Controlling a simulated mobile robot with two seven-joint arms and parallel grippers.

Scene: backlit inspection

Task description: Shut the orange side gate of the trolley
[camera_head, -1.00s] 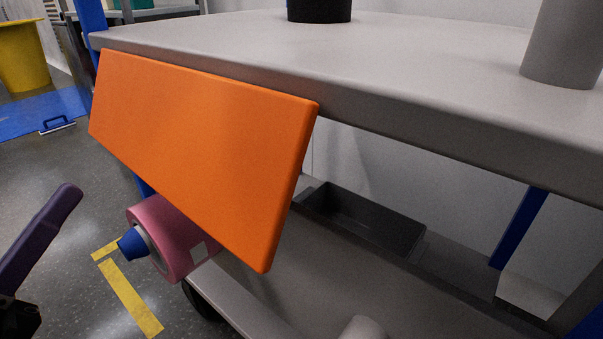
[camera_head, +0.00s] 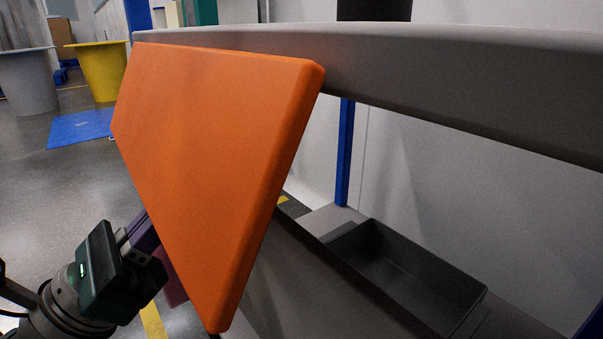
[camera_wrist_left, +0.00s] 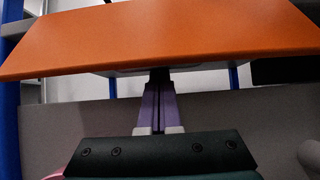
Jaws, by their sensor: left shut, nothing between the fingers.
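The orange side gate (camera_head: 205,150) slants outward from the edge of the trolley's upper shelf (camera_head: 440,85), its lower edge standing away from the frame. In the left wrist view the gate (camera_wrist_left: 165,38) spans the upper part of the picture. My left gripper (camera_head: 145,232) is at the gate's lower left, with its purple fingers partly hidden behind the panel. In the left wrist view the fingers (camera_wrist_left: 158,90) are together and empty, pointing in under the gate. I cannot tell whether they touch it. My right gripper is out of view.
A dark open bin (camera_head: 400,275) sits on the trolley's lower shelf, right of the gate. A blue post (camera_head: 344,150) stands behind. A yellow tub (camera_head: 98,70), a grey tub (camera_head: 28,82) and a blue mat (camera_head: 82,128) are on the far floor at left.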

